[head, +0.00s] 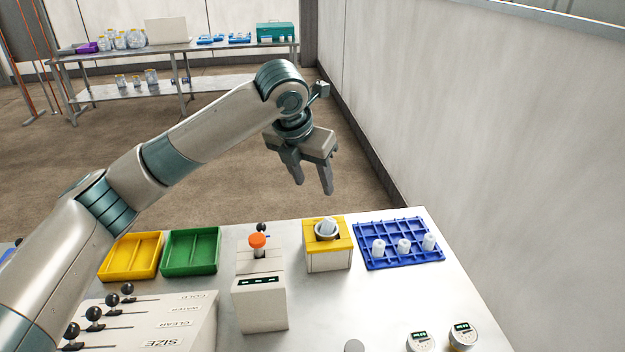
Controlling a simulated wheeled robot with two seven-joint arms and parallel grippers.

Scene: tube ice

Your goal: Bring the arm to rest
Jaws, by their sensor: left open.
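My left arm reaches in from the left of the head view and arches over the bench. My left gripper (312,188) hangs from its end, fingers pointing down, apart and empty. It appears above the far edge of the white bench (390,310), behind the yellow-topped box, touching nothing. The yellow-topped box (328,261) has a pale round piece (327,229) in its top. A blue rack (398,263) to its right holds 3 white-capped tubes (404,246). My right gripper is not in view.
A white device (260,304) with an orange-capped tube (257,241) stands left of the box. Yellow (131,257) and green (191,252) trays lie further left. A lever panel (160,320) is in front. Two round gauges (462,335) sit at front right. A wall (480,130) bounds the right.

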